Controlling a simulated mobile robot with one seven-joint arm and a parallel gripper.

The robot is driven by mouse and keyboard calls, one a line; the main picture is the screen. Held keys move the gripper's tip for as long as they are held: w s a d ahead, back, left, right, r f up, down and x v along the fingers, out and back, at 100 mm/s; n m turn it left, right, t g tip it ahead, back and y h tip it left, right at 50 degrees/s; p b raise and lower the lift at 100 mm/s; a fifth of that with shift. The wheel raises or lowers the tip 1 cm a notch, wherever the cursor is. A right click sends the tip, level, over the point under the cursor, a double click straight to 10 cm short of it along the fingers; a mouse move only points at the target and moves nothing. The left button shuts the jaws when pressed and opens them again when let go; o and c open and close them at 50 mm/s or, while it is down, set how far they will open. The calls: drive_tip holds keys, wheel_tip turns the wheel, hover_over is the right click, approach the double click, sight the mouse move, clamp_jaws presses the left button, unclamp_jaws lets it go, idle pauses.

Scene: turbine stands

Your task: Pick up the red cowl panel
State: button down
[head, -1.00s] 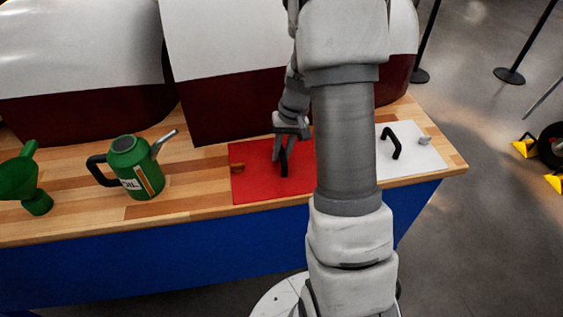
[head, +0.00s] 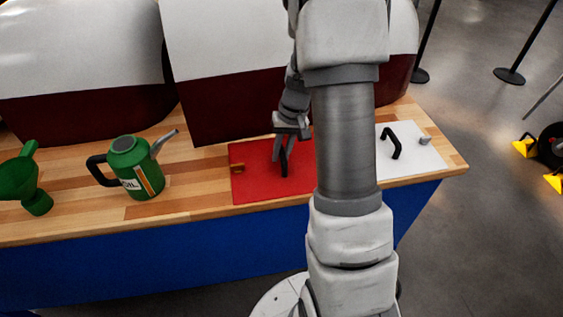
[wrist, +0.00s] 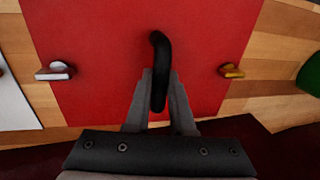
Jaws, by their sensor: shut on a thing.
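The red cowl panel (head: 258,183) lies flat on the wooden bench, left of my arm in the head view. It also fills the upper middle of the wrist view (wrist: 100,50). A black handle (wrist: 160,62) stands up from its middle, and a small latch sits near each side edge in the wrist view. My gripper (wrist: 161,88) is shut on the black handle, with one finger on each side of it. In the head view my gripper (head: 281,152) reaches down to the handle. My arm hides the panel's right part there.
A green oil can (head: 135,170) and a green funnel (head: 38,203) stand on the bench to the left. A white panel (head: 415,158) with a black handle lies at the right. Large white and dark-red cowls (head: 235,100) stand behind the panels. Bare bench (head: 195,185) shows between can and red panel.

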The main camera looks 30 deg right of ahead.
sight(282, 151)
drive_tip(key=shift+r, duration=0.15)
idle(0.3)
drive_tip(key=shift+s+r, duration=0.15)
drive_tip(key=shift+r, duration=0.35)
wheel_tip(282, 151, up, 6)
drive_tip(key=shift+r+p, duration=0.1)
drive_tip(key=shift+p, duration=0.85)
drive_tip(key=s+a, duration=0.2)
drive_tip(key=s, duration=0.7)
drive_tip(key=s+a+b, duration=0.1)
drive_tip(key=s+a, duration=0.2)
drive_tip(key=s, duration=0.7)
drive_tip(key=shift+a+f, duration=0.25)
drive_tip(key=shift+a, duration=0.05)
drive_tip(key=shift+w, duration=0.1)
drive_tip(key=c, duration=1.4)
unclamp_jaws()
clamp_jaws()
